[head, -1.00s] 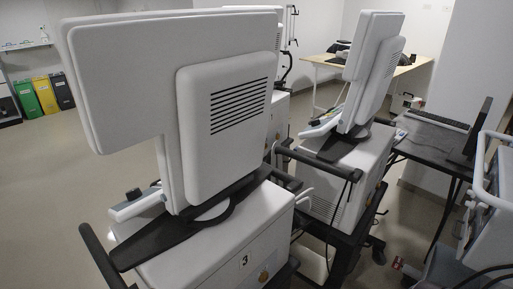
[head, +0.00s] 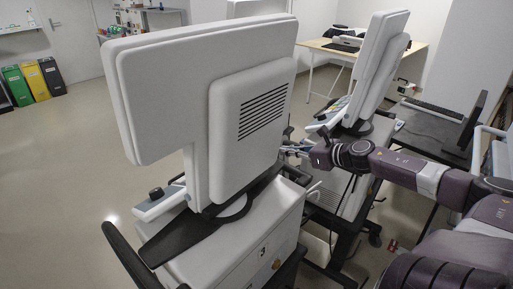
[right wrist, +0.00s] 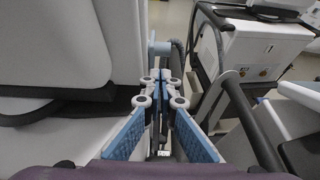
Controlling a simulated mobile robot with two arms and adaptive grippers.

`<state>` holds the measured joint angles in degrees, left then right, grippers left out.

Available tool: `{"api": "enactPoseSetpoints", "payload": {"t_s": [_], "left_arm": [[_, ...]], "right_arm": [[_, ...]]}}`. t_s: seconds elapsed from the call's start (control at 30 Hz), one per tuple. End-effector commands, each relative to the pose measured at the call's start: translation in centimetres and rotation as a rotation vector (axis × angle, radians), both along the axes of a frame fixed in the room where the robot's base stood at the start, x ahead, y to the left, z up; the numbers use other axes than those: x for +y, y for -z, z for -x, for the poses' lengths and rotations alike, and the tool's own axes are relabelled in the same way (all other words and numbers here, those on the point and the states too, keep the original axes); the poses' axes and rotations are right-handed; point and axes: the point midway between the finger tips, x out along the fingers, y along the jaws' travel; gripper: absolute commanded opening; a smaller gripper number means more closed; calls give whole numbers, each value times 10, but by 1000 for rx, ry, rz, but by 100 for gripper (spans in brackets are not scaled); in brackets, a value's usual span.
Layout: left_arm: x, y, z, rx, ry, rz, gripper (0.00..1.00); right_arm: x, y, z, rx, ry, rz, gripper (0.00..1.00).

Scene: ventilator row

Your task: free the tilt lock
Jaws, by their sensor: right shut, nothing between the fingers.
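The near ventilator's screen (head: 150,90), seen from behind with its slotted rear housing (head: 232,125), stands on a black swivel foot (head: 180,238). My right gripper (head: 286,149) is at the right side of this housing, partly hidden. In the right wrist view its fingers (right wrist: 164,76) are together and empty. A small blue-grey knob (right wrist: 160,47) sticks out from the side of the white housing (right wrist: 112,40), just beyond the fingertips. It looks like the tilt lock. I cannot tell whether the fingers touch it. My left gripper is not in view.
A second ventilator screen (head: 378,70) stands behind on the right. A dark desk (head: 430,128) with a keyboard and monitor is further right. A dark handle bar (right wrist: 238,110) runs close to the right of my right gripper. Open floor lies at left.

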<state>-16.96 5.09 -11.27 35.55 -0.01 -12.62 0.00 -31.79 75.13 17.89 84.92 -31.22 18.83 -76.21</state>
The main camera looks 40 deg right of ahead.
Motion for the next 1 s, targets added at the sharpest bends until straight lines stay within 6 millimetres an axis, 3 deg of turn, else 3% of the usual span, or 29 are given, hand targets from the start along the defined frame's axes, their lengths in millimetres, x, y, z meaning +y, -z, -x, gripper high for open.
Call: {"api": "enactPoseSetpoints", "payload": {"t_s": [0.17, 0.5, 0.77, 1.0], "left_arm": [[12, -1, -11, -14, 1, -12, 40], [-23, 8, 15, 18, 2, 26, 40], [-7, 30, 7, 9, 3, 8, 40], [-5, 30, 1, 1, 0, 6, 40]], "right_arm": [[1, 0, 0, 1, -5, 8, 0], [2, 3, -6, -1, -6, 5, 0], [4, 12, -25, -3, -3, 8, 0], [5, 13, -34, -3, -2, 3, 0]]}}
